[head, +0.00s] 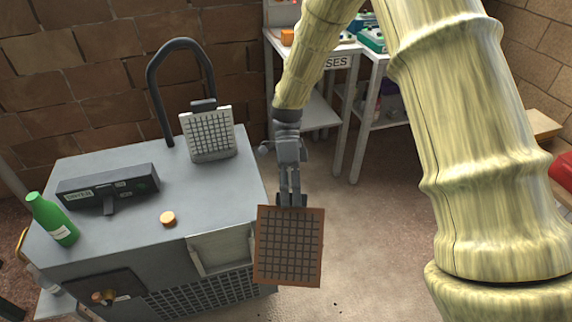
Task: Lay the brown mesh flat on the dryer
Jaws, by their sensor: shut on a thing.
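The brown mesh (289,247) is a square brown-framed panel with a dark grid. My gripper (291,198) is shut on its upper edge. The mesh hangs with its grid face toward the camera, just right of the dryer's front right corner, and overlaps that corner in the picture. The dryer (125,228) is a large grey box at the left with a flat top. The gripper is off the right side of that top. The fingertips' contact with the mesh is small in the picture.
The top's middle is mostly bare. White tables (346,105) stand behind.

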